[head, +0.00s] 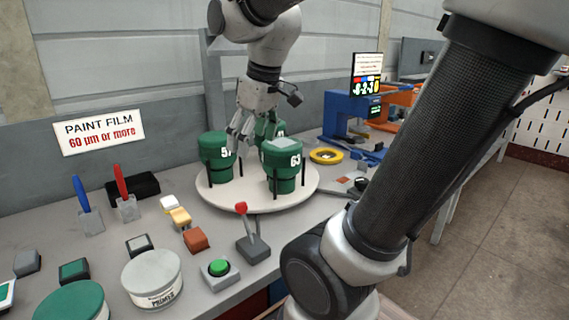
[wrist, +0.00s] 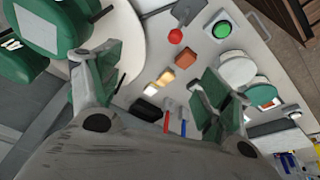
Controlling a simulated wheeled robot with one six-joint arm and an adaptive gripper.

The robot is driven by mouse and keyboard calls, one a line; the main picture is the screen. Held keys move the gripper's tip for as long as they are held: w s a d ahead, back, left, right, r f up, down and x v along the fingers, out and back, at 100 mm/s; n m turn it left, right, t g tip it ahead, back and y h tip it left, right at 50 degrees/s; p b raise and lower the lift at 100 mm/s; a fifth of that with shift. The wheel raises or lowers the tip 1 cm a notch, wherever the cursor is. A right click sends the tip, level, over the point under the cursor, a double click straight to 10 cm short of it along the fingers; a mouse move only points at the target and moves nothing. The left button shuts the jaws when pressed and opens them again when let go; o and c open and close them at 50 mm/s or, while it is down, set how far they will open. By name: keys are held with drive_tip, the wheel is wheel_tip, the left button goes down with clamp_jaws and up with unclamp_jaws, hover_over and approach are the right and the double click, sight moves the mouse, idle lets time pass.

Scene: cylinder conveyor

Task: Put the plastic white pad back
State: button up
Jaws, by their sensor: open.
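A pale square pad (head: 281,143) lies on top of the green cylinder numbered 63 (head: 284,178). In the wrist view a pale square pad (wrist: 38,24) also lies on a green cylinder top at the upper left. A small white block (head: 168,203) sits on the bench at the row's far end, beside a yellow-and-white block (head: 180,218) and a brown block (head: 196,240). I cannot tell which is the plastic white pad. My gripper (head: 240,134) is open, with nothing visible between its fingers, above the turntable between the cylinders. It also shows in the wrist view (wrist: 157,75).
The round white turntable (head: 250,199) carries several green cylinders, including 57 (head: 215,155). A red-knobbed lever (head: 250,235), a green button (head: 219,269) and a primer can (head: 152,278) stand in front.

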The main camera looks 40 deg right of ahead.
drive_tip(key=s+d+f+m+t, duration=0.1)
drive_tip(key=s+f+m, duration=0.2)
drive_tip(key=s, duration=0.6)
drive_tip(key=shift+d+f+m, duration=0.25)
drive_tip(key=shift+d+m, duration=0.1)
drive_tip(key=shift+m, duration=0.15)
idle(0.4)
